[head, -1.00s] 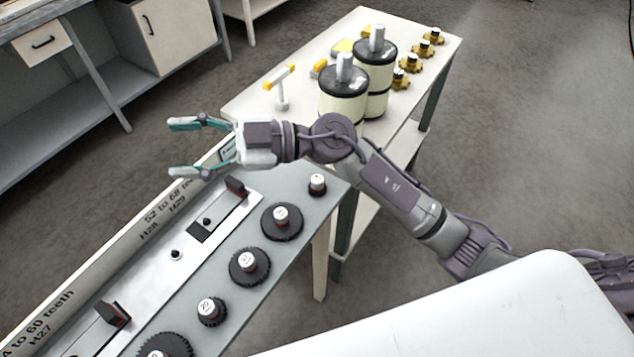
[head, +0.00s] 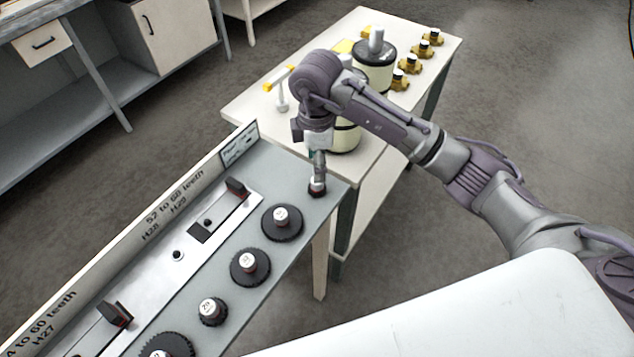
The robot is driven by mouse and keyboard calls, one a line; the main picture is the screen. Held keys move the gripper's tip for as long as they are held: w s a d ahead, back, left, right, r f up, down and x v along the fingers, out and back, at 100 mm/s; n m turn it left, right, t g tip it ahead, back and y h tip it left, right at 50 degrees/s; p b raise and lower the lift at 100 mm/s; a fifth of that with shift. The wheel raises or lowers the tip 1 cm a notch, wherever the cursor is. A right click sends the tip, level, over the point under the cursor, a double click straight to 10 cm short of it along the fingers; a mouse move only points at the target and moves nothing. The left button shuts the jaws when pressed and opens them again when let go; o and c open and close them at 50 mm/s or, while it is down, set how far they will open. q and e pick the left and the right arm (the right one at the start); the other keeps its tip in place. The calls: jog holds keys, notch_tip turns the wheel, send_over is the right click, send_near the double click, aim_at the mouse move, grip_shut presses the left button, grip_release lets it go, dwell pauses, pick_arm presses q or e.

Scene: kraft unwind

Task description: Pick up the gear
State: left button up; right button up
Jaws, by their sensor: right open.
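Several dark gears with white-topped hubs stand in a row on the grey bench. The far small gear (head: 317,190) is partly hidden by my right gripper (head: 318,176), which points down right over its hub. The right gripper is open, with its fingertips at the hub; I cannot tell whether they touch it. Nearer gears are a large one (head: 282,223), another large one (head: 250,267), a small one (head: 212,312) and a wide toothed one (head: 165,347) cut by the lower edge. My left gripper is not in view.
A labelled upright board (head: 150,232) and a metal rail with dark blocks (head: 205,232) run along the bench's left side. Behind is a white table (head: 245,103) with large cream-and-black cylinders (head: 374,65), yellow parts (head: 400,80) and a yellow-tipped T-shaped stand (head: 281,92).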

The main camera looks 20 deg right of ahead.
aim_at(317, 185)
jog(key=shift+f, duration=0.85)
notch_tip(317, 185, down, 5)
jog(key=shift+w+d+r+p, duration=0.1)
jog(key=shift+w+p, duration=0.05)
jog(key=shift+p, duration=1.1)
jog(key=shift+f, duration=0.3)
grip_shut()
